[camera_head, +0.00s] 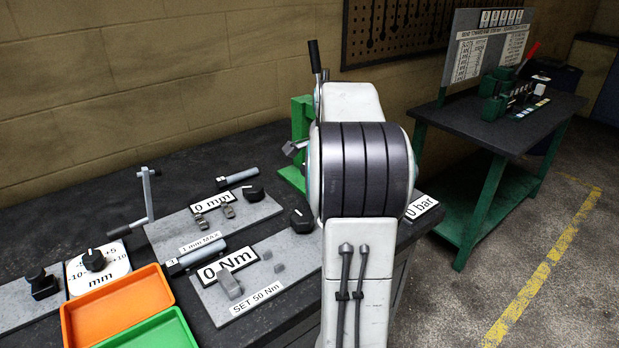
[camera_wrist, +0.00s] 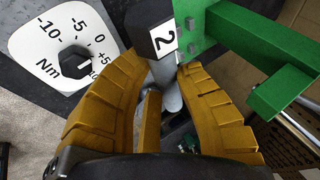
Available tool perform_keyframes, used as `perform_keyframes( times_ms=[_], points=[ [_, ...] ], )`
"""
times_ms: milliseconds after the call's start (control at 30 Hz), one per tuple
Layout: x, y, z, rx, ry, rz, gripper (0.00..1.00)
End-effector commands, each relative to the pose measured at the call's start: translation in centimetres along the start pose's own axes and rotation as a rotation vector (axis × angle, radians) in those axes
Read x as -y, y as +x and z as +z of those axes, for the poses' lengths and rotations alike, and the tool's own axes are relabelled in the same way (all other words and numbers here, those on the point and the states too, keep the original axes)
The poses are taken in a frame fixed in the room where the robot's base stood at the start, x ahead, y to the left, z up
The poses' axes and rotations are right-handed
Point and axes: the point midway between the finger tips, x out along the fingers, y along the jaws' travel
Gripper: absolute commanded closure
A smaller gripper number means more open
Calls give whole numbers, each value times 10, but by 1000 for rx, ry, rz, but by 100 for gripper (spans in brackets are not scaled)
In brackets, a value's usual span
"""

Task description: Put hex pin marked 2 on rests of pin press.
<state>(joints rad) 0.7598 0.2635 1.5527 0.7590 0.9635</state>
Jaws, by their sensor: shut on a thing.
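The hex pin marked 2 (camera_wrist: 148,36) shows in the wrist view with a dark head, a white label reading 2 and a grey shank. My gripper (camera_wrist: 168,80), with ochre padded fingers, is shut on it around the shank. The green pin press (camera_wrist: 235,37) stands just right of the pin head; whether they touch I cannot tell. I cannot make out its rests clearly. In the head view the green press (camera_head: 302,117) is partly hidden behind my arm, and my gripper is hidden there. A dark end beside my arm there may be the pin's head.
A plate with an Nm dial (camera_wrist: 75,62) lies left of the pin. The bench also bears a crank handle (camera_head: 147,205), a 0 mm fixture (camera_head: 170,235), a 0 Nm fixture (camera_head: 285,292), an orange tray (camera_head: 70,325) and a green tray (camera_head: 180,320). Another bench (camera_head: 470,122) stands right.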

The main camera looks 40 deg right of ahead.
Motion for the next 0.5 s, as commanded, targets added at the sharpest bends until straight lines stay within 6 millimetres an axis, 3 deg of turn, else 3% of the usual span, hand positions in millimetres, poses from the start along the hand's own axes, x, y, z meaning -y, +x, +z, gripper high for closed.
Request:
perform_keyframes(
  times_ms=[267,500],
  points=[
    [-1,7,2,-9,-10,-14,100],
    [17,43,-12,-11,-11,-16,100]
  ],
)
